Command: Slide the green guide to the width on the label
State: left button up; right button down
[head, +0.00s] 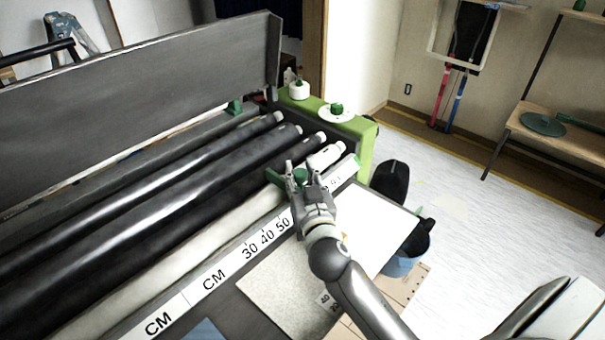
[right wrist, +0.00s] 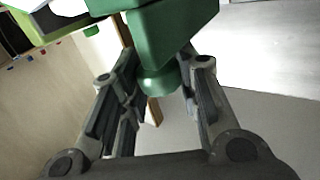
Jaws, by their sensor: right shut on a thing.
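The green guide (head: 274,177) sits on the ruler rail at the front of the paster, past the 50 mark. My right gripper (head: 302,170) is at the guide in the head view, partly covering it. In the right wrist view the guide (right wrist: 165,35) has a round knob below its block, and my right gripper's fingers (right wrist: 158,88) are shut on that part. The white CM scale (head: 214,281) shows 30, 40 and 50; higher marks are partly hidden by my gripper. A small label (head: 326,300) lies by the beige sheet; its numbers are hard to read.
Dark rollers (head: 150,190) run behind the rail, with a green end plate (head: 366,150) at the right. A white sheet (head: 375,225) lies in front. A blue bucket (head: 405,262) stands on the floor beside the machine. Floor to the right is mostly clear.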

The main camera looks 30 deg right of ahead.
jog(key=a, duration=0.1)
jog(key=s+a+b, duration=0.1)
jog(key=a, duration=0.1)
jog(key=shift+a+f, duration=0.1)
jog(key=shift+a, duration=0.15)
jog(key=shift+s+a+r, duration=0.2)
jog(key=shift+a, duration=0.3)
pick_arm(q)
jog(key=shift+s+f, duration=0.55)
jog(key=shift+f, duration=0.2)
pick_arm(e)
jog(key=c, duration=1.5)
grip_release()
jog(key=shift+c, duration=0.2)
jog(key=o, duration=0.5)
jog(key=shift+w+a+f, duration=0.1)
jog(key=shift+w, duration=0.05)
jog(key=shift+c, duration=0.2)
pick_arm(q)
jog(key=shift+w, duration=0.1)
